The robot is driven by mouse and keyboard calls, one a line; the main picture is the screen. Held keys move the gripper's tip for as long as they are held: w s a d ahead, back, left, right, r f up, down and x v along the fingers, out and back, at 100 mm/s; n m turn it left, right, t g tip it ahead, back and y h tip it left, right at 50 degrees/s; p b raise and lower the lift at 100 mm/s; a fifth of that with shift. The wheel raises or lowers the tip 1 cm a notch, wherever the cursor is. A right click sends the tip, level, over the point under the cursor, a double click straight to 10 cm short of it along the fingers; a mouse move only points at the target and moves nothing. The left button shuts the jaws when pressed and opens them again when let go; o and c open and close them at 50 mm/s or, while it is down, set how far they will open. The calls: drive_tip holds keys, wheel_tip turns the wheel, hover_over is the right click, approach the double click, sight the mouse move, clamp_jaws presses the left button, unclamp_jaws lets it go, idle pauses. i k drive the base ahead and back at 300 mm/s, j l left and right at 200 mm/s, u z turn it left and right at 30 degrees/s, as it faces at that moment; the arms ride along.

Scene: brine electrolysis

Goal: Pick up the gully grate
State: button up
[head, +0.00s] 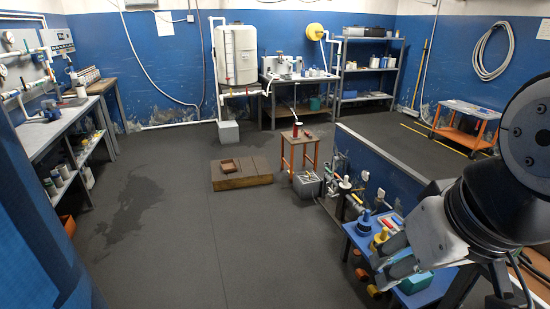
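I cannot pick out a gully grate for certain. A small reddish-brown, shallow rectangular piece (229,165) lies on a low wooden platform (242,181) in the middle of the floor; it is too small to tell whether it is a grate. A grey open box (307,186) stands on the floor to its right, with unclear small parts at its top. My gripper (378,262) is at the lower right, in front of a blue bench and well apart from the platform. Its metal fingers overlap the bench clutter, so their opening is unclear.
An orange-legged stool (299,148) with a red item stands behind the grey box. A low blue wall (378,170) and a blue bench (435,287) with bottles bound the right. Shelving (70,155) lines the left. The dark floor (165,240) at left and centre is clear.

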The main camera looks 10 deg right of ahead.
sight(306, 178)
drive_tip(key=i+u, duration=0.1)
drive_tip(key=u, duration=0.3)
drive_tip(key=i+z, duration=0.1)
drive_tip(key=i, duration=0.7)
drive_tip(key=i+j+z, duration=0.1)
drive_tip(key=i, duration=0.7)
drive_tip(key=i+z, duration=0.1)
drive_tip(key=i, duration=0.8)
drive_tip(key=i+j+z, duration=0.1)
drive_tip(key=i, duration=0.85)
drive_tip(key=i+l+z, duration=0.1)
drive_tip(key=i+z, duration=0.75)
drive_tip(key=i, duration=0.15)
drive_tip(key=i+j+z, duration=0.25)
drive_tip(key=i+z, duration=0.2)
